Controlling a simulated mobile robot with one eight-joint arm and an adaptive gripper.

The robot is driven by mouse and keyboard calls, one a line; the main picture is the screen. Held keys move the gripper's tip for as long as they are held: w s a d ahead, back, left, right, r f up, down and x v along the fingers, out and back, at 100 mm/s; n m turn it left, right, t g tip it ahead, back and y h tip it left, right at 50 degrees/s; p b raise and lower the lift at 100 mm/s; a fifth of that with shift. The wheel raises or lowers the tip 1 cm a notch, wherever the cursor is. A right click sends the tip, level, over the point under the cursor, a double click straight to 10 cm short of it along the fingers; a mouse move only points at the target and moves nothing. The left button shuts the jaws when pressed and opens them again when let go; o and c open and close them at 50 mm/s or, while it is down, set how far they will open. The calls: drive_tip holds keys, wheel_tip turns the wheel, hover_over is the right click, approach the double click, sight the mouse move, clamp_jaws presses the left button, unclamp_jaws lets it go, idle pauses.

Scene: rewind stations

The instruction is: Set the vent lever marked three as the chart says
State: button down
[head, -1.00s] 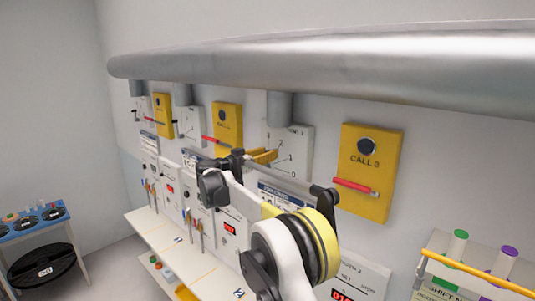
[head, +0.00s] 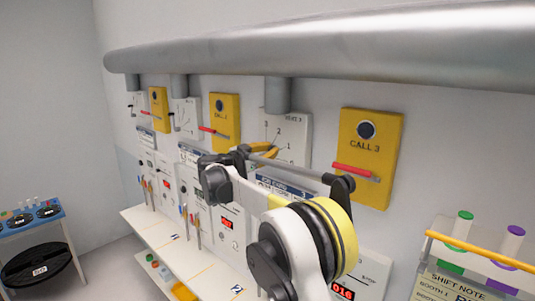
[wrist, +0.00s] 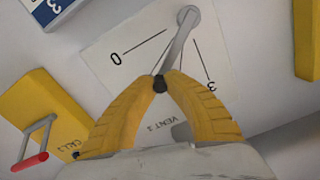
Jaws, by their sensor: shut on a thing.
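In the wrist view, my gripper (wrist: 160,84) is shut on the dark knob at the end of the grey vent lever (wrist: 176,48). The lever points between the 0 mark and the 3 mark on the plate (wrist: 105,50). Marks 1 and 2 are not readable there, so the exact setting is unclear. A blue-headed card (head: 290,187) below the plate is partly hidden and unreadable.
Yellow box CALL 3 (head: 384,130) with a red handle is right of the plate; another call box (head: 226,112) is left. A large pipe (head: 320,62) runs above. A shift-note board (head: 440,284) and rack with capped tubes stand at lower right.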

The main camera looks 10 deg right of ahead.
drive_tip(key=f+m+b, duration=0.2)
drive_tip(key=s+d+f+m+b, duration=0.1)
drive_tip(key=shift+m, duration=0.4)
drive_tip(key=shift+s+d+f+m+b, duration=0.1)
drive_tip(key=shift+s+f+m+b, duration=0.05)
drive_tip(key=shift+f+m+b, duration=0.65)
drive_tip(key=shift+s+f+m+b, duration=0.1)
drive_tip(key=shift+f+m+b, duration=0.4)
drive_tip(key=shift+m, duration=0.5)
drive_tip(key=c, duration=1.4)
unclamp_jaws()
drive_tip(key=shift+s+d+r, duration=0.1)
drive_tip(key=shift+a, duration=0.25)
drive_tip(key=v, duration=1.1)
drive_tip(key=shift+s+a, duration=0.2)
drive_tip(key=shift+s, duration=0.05)
